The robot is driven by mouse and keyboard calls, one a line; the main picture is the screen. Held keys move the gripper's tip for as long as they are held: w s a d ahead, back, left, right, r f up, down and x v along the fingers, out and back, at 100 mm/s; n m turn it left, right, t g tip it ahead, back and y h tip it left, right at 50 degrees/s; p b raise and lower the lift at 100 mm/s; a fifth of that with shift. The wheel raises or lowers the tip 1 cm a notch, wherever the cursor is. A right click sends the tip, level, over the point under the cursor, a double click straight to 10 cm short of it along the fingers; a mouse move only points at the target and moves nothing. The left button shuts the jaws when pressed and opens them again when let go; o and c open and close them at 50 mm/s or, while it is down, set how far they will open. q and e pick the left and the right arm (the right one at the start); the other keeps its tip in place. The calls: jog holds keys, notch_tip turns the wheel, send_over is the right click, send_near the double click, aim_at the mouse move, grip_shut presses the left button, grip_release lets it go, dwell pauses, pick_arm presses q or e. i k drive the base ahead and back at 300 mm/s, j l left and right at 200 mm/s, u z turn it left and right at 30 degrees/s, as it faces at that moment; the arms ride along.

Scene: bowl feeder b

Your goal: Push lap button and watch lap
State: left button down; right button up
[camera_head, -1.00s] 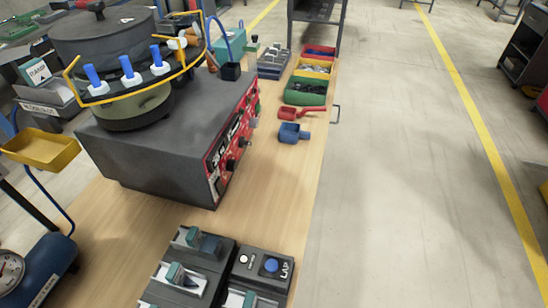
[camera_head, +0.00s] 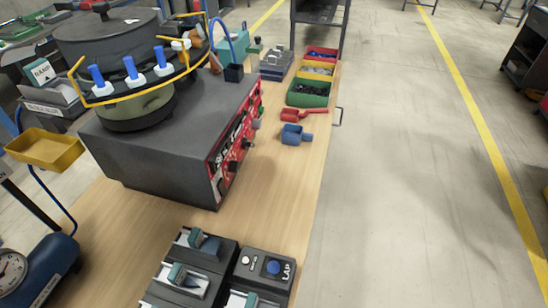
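The lap button (camera_head: 273,267) is a round blue button on a dark box (camera_head: 262,281) marked LAP, at the bottom middle of the head view, near the right edge of the wooden bench. A small white round button or light (camera_head: 246,260) sits to its left on the same box. Neither of my grippers shows in this view. Nothing visible touches the blue button.
Dark fixtures (camera_head: 196,252) stand left of the LAP box. Behind is a grey bowl feeder base (camera_head: 150,150) with a red control panel (camera_head: 232,150). Scoops (camera_head: 294,135) and coloured bins (camera_head: 308,93) lie farther back. Open floor (camera_head: 400,200) lies to the right.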

aim_at(273, 267)
jog(key=l+u, duration=0.35)
jog(key=l, duration=0.3)
jog(key=l+u, duration=0.4)
jog(key=l, duration=0.3)
jog(key=i, duration=0.05)
